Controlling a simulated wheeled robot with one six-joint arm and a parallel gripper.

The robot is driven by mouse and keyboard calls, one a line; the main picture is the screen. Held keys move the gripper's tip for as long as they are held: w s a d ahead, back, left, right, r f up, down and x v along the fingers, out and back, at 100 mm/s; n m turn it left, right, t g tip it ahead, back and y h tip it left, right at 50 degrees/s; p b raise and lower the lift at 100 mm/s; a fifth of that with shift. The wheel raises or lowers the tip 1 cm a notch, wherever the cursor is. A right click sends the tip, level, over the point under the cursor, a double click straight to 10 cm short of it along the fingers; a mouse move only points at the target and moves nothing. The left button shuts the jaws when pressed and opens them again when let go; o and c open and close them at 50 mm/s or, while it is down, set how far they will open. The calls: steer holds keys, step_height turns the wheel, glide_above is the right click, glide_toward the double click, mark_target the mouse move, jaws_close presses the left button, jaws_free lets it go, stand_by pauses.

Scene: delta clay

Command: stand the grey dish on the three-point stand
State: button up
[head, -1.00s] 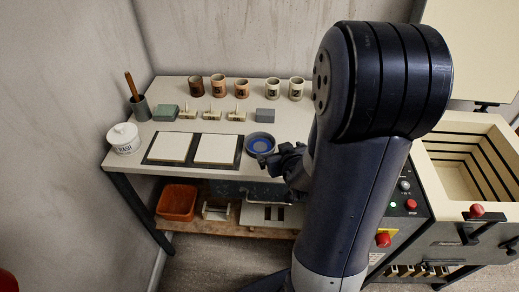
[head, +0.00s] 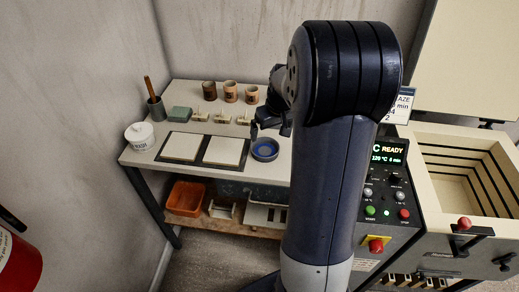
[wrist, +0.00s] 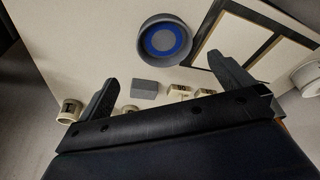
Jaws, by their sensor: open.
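The grey dish (head: 265,149), with blue rings inside, sits upright on the table near the right of two pale tiles; it also shows in the wrist view (wrist: 164,40). Several small cream stands (head: 222,118) with labels sit in a row behind the tiles; I cannot tell their points at this size. Two show partly in the wrist view (wrist: 180,92). My gripper (head: 270,131) is open and empty, above the table just behind the dish and apart from it. In the wrist view, my gripper's fingers (wrist: 163,72) are wide apart, with the dish beyond their tips.
Several cups (head: 230,92) stand at the back. A kiln (head: 460,180) stands right of the table.

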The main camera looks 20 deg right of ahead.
glide_toward(264, 150)
steer(key=shift+d+f, duration=0.2)
steer(key=shift+f, duration=0.55)
steer(key=shift+p+x, duration=0.4)
steer(key=shift+x, duration=2.25)
steer(key=shift+w+a+r, duration=0.1)
steer(key=shift+w, duration=0.1)
steer(key=shift+c, duration=0.4)
steer(key=c, duration=0.9)
